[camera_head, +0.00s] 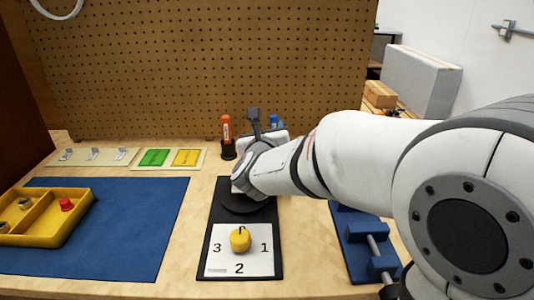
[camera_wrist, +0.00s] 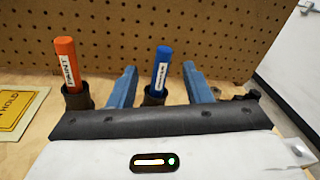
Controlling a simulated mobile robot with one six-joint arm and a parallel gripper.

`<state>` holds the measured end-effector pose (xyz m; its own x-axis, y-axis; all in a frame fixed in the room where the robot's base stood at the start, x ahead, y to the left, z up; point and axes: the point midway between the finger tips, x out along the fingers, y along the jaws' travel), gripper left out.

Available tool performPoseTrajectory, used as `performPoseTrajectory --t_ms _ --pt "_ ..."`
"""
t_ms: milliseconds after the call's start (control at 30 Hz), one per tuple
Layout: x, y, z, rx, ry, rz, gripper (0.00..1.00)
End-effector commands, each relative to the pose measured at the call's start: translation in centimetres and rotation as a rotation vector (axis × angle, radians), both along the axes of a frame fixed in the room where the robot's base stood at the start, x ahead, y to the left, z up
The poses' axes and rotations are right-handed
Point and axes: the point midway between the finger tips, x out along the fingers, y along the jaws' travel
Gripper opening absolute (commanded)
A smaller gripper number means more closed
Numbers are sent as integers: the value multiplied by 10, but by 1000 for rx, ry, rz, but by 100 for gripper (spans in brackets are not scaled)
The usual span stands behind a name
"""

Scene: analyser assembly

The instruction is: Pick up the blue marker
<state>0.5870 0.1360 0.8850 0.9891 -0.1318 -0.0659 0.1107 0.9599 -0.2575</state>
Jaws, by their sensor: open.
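The blue marker (camera_wrist: 162,68) stands upright in a dark round holder (camera_wrist: 154,97), seen ahead in the wrist view. In the head view only its blue top (camera_head: 274,121) shows, the rest hidden behind my gripper. My gripper (camera_wrist: 159,69) is open and empty. In the wrist view its two blue-grey fingers lie left and right of the marker, with gaps on both sides. I cannot tell how far the fingertips reach along the marker's depth.
An orange marker (camera_wrist: 66,62) stands in its own holder to the left. A pegboard (camera_head: 200,70) rises behind. A black panel with a yellow knob (camera_head: 240,240), a yellow tray (camera_head: 78,222) on a blue mat (camera_head: 140,215) and a blue fixture (camera_head: 352,235) occupy the bench.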

Motion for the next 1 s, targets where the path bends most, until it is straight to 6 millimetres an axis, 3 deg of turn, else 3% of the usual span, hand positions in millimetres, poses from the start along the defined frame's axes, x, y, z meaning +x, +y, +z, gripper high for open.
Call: performPoseTrajectory --t_ms 33,200,367,800,1000 --pt "1 2 -17 68 -29 -35 45" --pt "1 0 -24 214 -98 -115 45" --pt "11 -4 -23 246 -116 -135 45" --pt "68 -15 -18 244 -114 -134 45" --pt "78 -17 -16 243 -114 -132 45"
